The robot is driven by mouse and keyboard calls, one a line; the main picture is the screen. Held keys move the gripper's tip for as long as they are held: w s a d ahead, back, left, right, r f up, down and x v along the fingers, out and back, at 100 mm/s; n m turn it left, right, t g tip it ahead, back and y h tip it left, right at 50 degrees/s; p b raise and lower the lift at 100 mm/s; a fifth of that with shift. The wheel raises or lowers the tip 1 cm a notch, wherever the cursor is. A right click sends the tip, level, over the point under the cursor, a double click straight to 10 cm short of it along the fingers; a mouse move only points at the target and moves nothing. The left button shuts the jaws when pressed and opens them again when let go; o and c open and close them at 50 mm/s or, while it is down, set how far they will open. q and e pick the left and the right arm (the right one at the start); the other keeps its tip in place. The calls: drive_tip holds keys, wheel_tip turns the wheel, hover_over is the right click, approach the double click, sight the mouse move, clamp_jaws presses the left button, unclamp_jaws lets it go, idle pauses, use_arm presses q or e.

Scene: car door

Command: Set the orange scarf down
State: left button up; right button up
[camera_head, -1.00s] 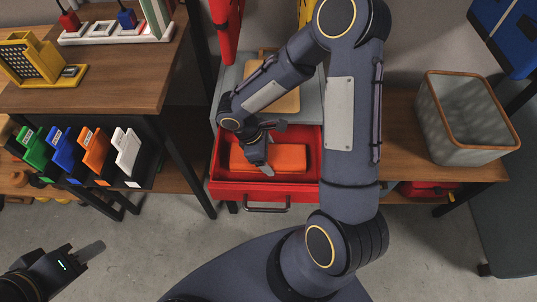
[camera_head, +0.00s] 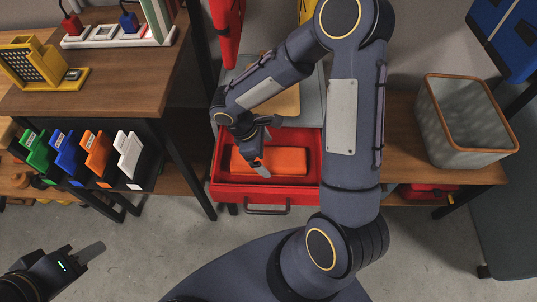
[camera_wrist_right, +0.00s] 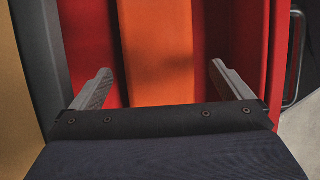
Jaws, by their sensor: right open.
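The orange scarf (camera_head: 285,160) lies as a folded block inside the open red drawer (camera_head: 230,192). In the right wrist view the scarf (camera_wrist_right: 158,50) lies beyond and between the fingers, with red drawer floor on both sides of it. My right gripper (camera_head: 262,146) is above the left part of the drawer, over the scarf. In the wrist view its two fingers (camera_wrist_right: 160,85) are spread wide and hold nothing. My left gripper (camera_head: 88,256) is at the lower left, over the floor, away from the drawer. Only part of it shows, and its opening is unclear.
A grey bin with a wooden rim (camera_head: 470,140) stands on the brown table at the right. A wooden desk (camera_head: 120,70) with colored holders (camera_head: 98,150) below it is at the left. The drawer's metal handle (camera_head: 267,208) sticks out in front. The floor before it is clear.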

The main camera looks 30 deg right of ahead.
drive_tip(key=p+v, duration=0.2)
drive_tip(key=v, duration=0.7)
drive_tip(key=s+d+r+m+t+y, duration=0.2)
drive_tip(key=s+r+m+t+y, duration=0.5)
drive_tip(key=s+r+m, duration=0.5)
drive_tip(key=shift+s+m+t+y, duration=0.45)
drive_tip(key=shift+s+m, duration=0.25)
drive_tip(key=shift+s, duration=1.05)
drive_tip(key=shift+d+r, duration=0.1)
drive_tip(key=shift+d, duration=0.05)
